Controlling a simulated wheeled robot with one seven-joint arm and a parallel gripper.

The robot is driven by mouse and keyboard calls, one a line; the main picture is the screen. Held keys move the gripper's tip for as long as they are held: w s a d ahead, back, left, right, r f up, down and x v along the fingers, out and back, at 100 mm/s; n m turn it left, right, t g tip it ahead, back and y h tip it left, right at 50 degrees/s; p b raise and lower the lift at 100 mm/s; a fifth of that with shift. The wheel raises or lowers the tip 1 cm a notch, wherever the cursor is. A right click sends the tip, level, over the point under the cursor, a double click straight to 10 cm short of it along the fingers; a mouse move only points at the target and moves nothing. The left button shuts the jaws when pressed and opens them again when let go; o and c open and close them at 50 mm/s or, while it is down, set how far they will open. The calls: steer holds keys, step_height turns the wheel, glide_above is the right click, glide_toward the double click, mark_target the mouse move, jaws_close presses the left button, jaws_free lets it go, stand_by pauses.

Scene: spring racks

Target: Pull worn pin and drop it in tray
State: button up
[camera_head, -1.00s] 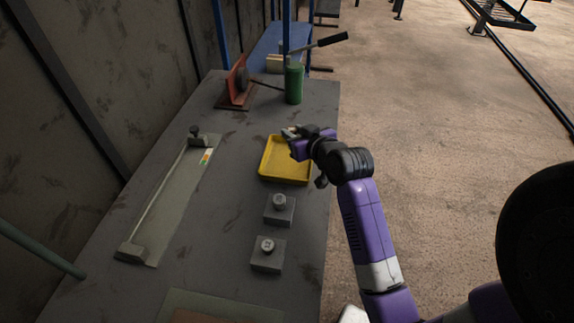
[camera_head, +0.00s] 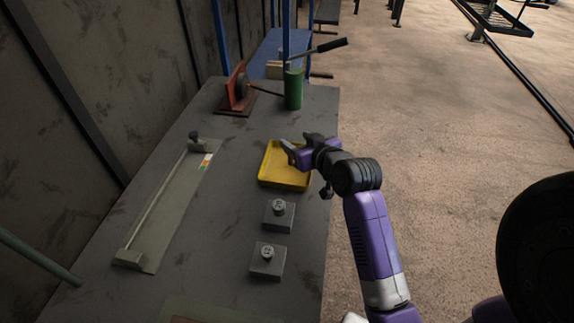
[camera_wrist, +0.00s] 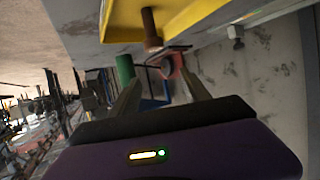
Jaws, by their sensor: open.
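My gripper (camera_head: 296,146) is open above the back part of the yellow tray (camera_head: 284,182). In the wrist view, the two fingers of my gripper (camera_wrist: 160,82) stand apart with nothing held between them. A brown pin with a round head (camera_wrist: 152,30) shows beyond the fingertips, against the tray (camera_wrist: 180,16). It looks clear of the fingers; I cannot tell whether it touches the tray. I cannot make this pin out in the head view. Two grey blocks, a farther one (camera_head: 285,224) and a nearer one (camera_head: 272,272), each carry a round-headed pin in front of the tray.
A green cylinder (camera_head: 293,90) and a red fixture (camera_head: 238,88) with a dark round part stand behind the tray. A long plate with a rod (camera_head: 172,205) lies on the left of the grey bench. The bench between plate and blocks is clear.

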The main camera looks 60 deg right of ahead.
steer(key=v, duration=0.5)
steer(key=shift+s+a+r, duration=0.15)
steer(key=shift+s+a, duration=0.05)
steer(key=shift+s, duration=0.1)
step_height(320, 180, up, 5)
steer(key=s+m+t+h, duration=0.1)
steer(key=t+h, duration=0.1)
steer(key=h, duration=0.1)
steer(key=s+a+f+n+y, duration=0.2)
steer(key=s+a, duration=0.4)
steer(key=a, duration=0.4)
steer(key=s+a+f+n+t+y, duration=0.1)
steer(key=s+a+y, duration=0.4)
steer(key=a, duration=0.5)
steer(key=s+a+f+n+y, duration=0.3)
steer(key=s+a, duration=0.3)
steer(key=a, duration=0.4)
steer(key=shift+s+f+n+t, duration=0.3)
steer(key=shift+f+n, duration=0.2)
steer(key=shift+n, duration=0.4)
